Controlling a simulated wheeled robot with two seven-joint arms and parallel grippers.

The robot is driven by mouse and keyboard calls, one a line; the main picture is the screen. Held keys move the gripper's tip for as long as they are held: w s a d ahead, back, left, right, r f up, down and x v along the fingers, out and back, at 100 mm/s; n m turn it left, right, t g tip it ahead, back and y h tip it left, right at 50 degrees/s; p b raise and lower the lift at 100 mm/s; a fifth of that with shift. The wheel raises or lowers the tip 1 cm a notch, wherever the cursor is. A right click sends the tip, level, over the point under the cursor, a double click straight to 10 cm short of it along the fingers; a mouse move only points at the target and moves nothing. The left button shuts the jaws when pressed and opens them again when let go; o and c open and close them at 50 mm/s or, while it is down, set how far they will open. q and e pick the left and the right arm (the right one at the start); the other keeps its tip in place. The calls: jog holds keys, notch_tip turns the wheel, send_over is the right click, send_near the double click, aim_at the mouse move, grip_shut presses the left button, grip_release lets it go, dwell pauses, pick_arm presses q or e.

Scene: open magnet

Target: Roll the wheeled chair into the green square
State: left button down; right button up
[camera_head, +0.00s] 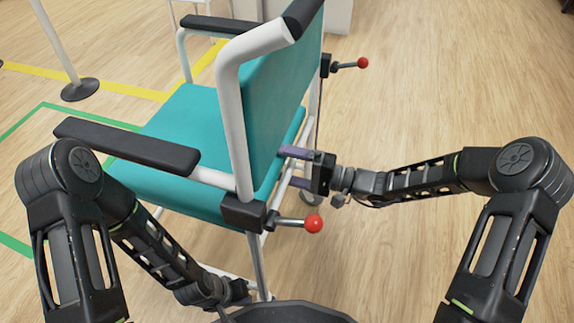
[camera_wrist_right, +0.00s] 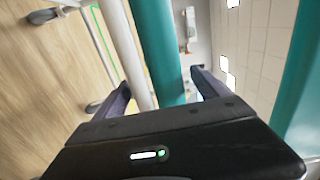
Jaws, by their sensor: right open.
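The wheeled chair (camera_head: 190,112) has a teal seat and backrest, a white tube frame, black armrests and red-knobbed levers; it fills the middle of the head view. The green square's outline (camera_head: 22,122) lies on the floor at the left, partly hidden by the chair and my left arm. My right gripper (camera_head: 287,168) is open at the chair's rear, behind the backrest. In the right wrist view, a white tube (camera_wrist_right: 131,55) and a teal panel (camera_wrist_right: 158,50) show between its fingers. My left gripper (camera_head: 238,290) is low beside the chair's frame; its fingers are unclear.
A post on a dark round base (camera_head: 80,90) stands at the upper left. A yellow floor line (camera_head: 130,90) runs near it. A white cabinet (camera_head: 338,15) is behind the chair. The wooden floor on the right is clear.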

jog(key=shift+c, duration=0.4)
grip_shut()
dwell(0.4)
